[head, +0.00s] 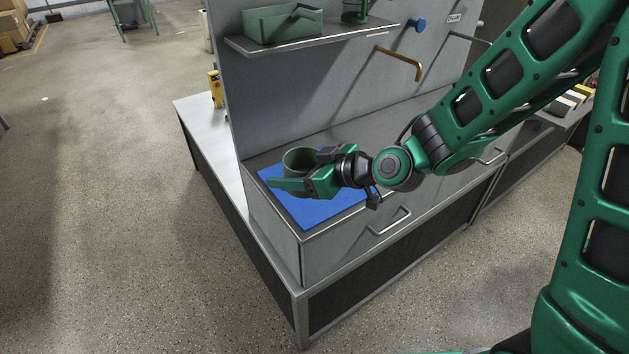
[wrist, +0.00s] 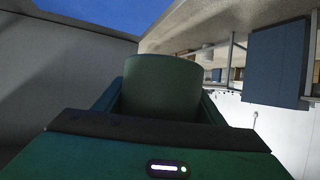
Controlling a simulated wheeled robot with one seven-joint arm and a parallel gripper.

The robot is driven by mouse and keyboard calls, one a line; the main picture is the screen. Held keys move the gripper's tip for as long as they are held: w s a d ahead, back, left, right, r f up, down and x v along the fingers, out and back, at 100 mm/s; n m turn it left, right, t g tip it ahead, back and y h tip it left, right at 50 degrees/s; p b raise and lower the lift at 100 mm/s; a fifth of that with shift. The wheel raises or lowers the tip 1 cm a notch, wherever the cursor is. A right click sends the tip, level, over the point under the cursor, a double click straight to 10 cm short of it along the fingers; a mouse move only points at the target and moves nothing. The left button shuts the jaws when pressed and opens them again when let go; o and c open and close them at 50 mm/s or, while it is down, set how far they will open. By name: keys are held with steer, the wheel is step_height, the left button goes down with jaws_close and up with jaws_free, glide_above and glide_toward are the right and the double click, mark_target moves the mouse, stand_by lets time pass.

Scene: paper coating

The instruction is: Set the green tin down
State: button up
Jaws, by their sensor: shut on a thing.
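The green tin (head: 299,160) is a round, open-topped can. It is held upright in my gripper (head: 293,178) over the blue mat (head: 322,211) on the grey counter. The near finger covers the tin's lower part in the head view, so I cannot tell whether its base touches the mat. In the wrist view the tin (wrist: 162,88) fills the middle, between the two fingers. A corner of the blue mat (wrist: 90,8) shows at the top left there.
An upright grey panel stands behind the mat, with a shelf (head: 310,38) bearing a green bin (head: 283,24) and another green tin (head: 355,10). A yellow bar (head: 402,60) and a blue knob (head: 418,26) stick out from it. A drawer handle (head: 390,222) is on the counter front.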

steer(key=w+d+f, duration=0.1)
steer(key=w+f, duration=0.1)
steer(key=w, duration=0.1)
steer(key=w+d+f, duration=0.2)
steer(key=w, duration=0.1)
steer(key=w+d+f, duration=0.1)
steer(key=w+f, duration=0.1)
steer(key=w, duration=0.2)
steer(key=shift+w+d+f, duration=0.1)
steer(key=shift+d+f, duration=0.1)
steer(key=shift+f, duration=0.2)
steer(key=shift+w+f, duration=0.1)
steer(key=shift+f, duration=1.95)
steer(key=o, duration=1.2)
steer(key=shift+f, duration=0.1)
